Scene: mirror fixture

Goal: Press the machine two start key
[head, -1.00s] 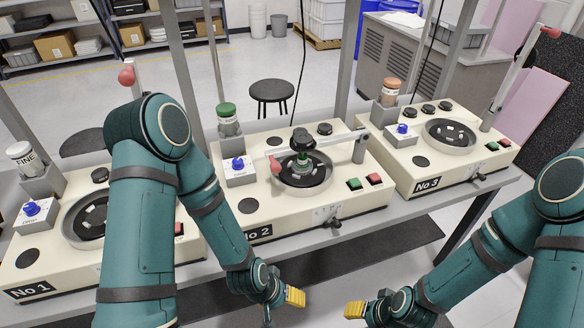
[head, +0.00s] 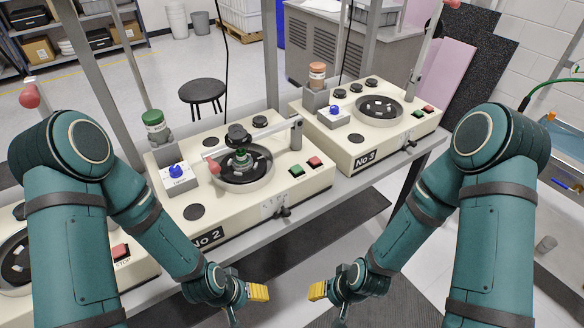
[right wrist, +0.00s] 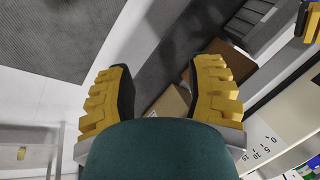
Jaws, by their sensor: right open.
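Machine No 2 (head: 245,215) stands on the bench in the middle of the head view. Its green key (head: 296,171) and red key (head: 314,162) sit at its right front corner; no lettering on them is legible. My left gripper (head: 258,292) is low in front of the machine, apart from it, and its opening is unclear. My right gripper (head: 317,291) is also low in front, below the keys and touching nothing. In the right wrist view its two yellow fingers (right wrist: 163,82) are wide apart and nothing is between them.
Machine No 3 (head: 360,152) stands to the right and a partly hidden machine with a red STOP key (head: 121,252) to the left. A lever arm with a red knob (head: 214,167) crosses machine No 2's bowl. Bench uprights rise behind the machines. Floor is free in front.

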